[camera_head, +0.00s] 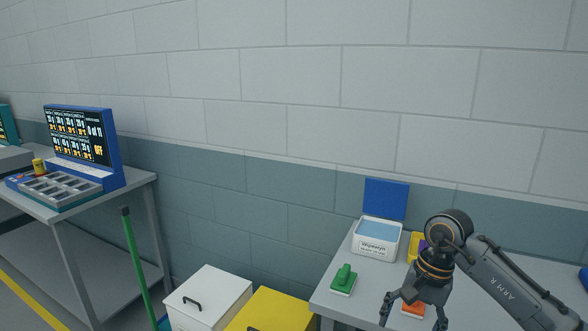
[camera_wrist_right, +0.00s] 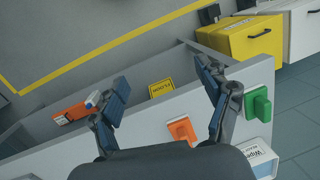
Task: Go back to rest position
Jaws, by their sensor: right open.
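My right gripper (camera_head: 414,314) hangs over the grey table at the lower right of the head view, with its arm coming in from the right. Its fingers are spread and nothing is between them. The right wrist view shows the same open fingers (camera_wrist_right: 165,92) above the light tabletop (camera_wrist_right: 70,150). An orange block-like item (camera_wrist_right: 182,131) lies on the table below and between the fingers in that view. In the head view the orange item (camera_head: 412,309) shows partly behind the gripper. My left gripper is in neither view.
On the table (camera_head: 335,300) stand a white wipes tub (camera_head: 377,240) with its blue lid (camera_head: 386,198) up and a green-handled item (camera_head: 343,279). White (camera_head: 208,297) and yellow (camera_head: 268,308) bins stand left of it. A blue display (camera_head: 80,140) stands on the left table.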

